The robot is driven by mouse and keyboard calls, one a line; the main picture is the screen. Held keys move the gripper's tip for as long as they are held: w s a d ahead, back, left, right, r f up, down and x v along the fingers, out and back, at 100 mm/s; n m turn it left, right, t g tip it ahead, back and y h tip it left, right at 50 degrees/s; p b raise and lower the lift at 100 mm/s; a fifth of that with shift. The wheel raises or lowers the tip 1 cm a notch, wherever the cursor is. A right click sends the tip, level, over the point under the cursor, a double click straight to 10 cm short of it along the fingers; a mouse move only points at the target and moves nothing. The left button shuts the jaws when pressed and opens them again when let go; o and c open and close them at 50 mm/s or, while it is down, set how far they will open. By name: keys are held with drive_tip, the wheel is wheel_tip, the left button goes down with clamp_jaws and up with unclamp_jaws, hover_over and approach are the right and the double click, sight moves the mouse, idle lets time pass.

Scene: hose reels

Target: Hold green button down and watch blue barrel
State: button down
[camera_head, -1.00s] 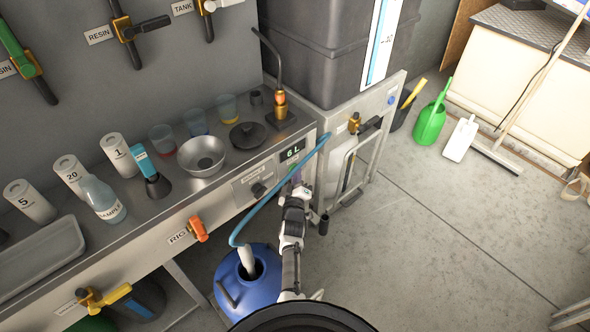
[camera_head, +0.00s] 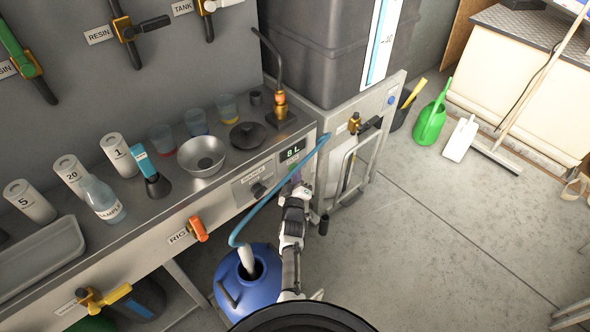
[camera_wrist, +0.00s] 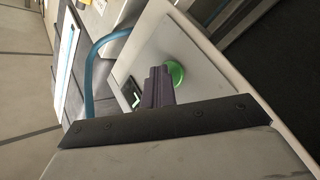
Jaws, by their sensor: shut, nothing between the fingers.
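The green button (camera_wrist: 176,73) shows in the wrist view on the pale front panel, partly covered by my fingertips. My gripper (camera_wrist: 158,78) is shut and empty, its tips at the button and seemingly touching it. In the head view my gripper (camera_head: 296,178) reaches the panel just below the display (camera_head: 292,151), which reads 8 L. The blue barrel (camera_head: 262,290) stands on the floor left of my arm. A pale nozzle at the end of a blue hose (camera_head: 273,193) sits in its open mouth. The liquid level inside cannot be seen.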

drive_tip(key=shift+s+d, duration=0.65)
drive_tip(key=shift+s, duration=0.05)
drive_tip(key=s+d+b, duration=0.1)
drive_tip(key=s+d, duration=0.2)
drive_tip(key=shift+s+d, duration=0.3)
idle(0.4)
drive_tip(key=shift+w+r, duration=0.1)
